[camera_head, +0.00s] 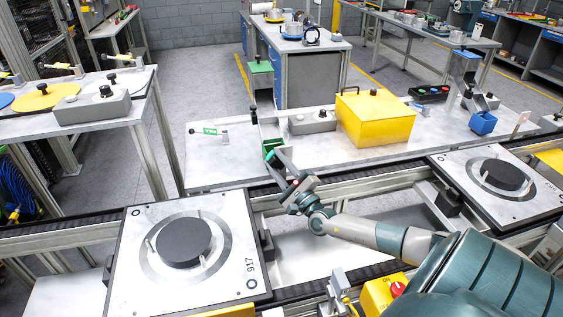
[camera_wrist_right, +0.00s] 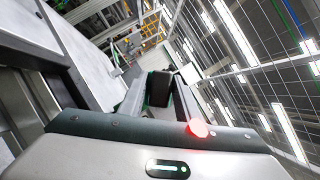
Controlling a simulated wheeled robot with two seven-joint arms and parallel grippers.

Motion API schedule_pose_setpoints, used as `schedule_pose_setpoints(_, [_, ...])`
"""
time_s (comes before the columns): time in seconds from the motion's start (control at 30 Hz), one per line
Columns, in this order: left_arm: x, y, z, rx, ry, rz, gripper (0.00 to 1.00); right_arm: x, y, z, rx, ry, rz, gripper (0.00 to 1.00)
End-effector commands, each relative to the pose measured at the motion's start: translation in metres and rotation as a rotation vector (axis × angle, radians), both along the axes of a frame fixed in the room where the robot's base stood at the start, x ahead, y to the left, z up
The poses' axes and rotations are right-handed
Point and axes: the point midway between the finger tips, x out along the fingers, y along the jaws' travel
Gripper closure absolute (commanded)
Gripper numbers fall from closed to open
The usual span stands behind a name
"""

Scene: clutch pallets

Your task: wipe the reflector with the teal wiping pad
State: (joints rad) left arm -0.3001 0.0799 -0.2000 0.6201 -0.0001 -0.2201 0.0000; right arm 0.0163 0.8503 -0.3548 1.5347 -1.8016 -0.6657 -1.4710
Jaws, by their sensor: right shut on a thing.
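My right gripper (camera_head: 273,158) reaches over the front left part of the grey worktable and is shut on the teal wiping pad (camera_head: 273,146). In the right wrist view the pad (camera_wrist_right: 158,88) is a dark block with teal edges between the two fingers. A thin dark upright piece (camera_head: 254,116) stands just behind the pad in the head view. I cannot tell whether it is the reflector, or whether the pad touches it. A pale flat plate (camera_wrist_right: 189,74) shows just beyond the pad in the wrist view. My left gripper is not in view.
A yellow box (camera_head: 375,118) and a grey switch box (camera_head: 312,121) stand on the worktable, right of the gripper. A small green-labelled item (camera_head: 209,131) lies to its left. A pallet (camera_head: 135,270) with a black disc (camera_head: 184,240) sits on the conveyor, front left.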

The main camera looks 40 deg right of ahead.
Motion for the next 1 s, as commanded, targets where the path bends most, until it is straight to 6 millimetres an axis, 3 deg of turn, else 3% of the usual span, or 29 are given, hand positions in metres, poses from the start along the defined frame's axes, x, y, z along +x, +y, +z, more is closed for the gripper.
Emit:
schedule_pose_setpoints(0.47, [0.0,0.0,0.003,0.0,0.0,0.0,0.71,-0.002,0.002,0.003,-0.001,-0.002,0.001,1.0])
schedule_pose_setpoints(1.0, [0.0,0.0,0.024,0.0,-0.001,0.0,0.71,-0.041,0.024,0.002,0.0,-0.001,0.001,1.0])
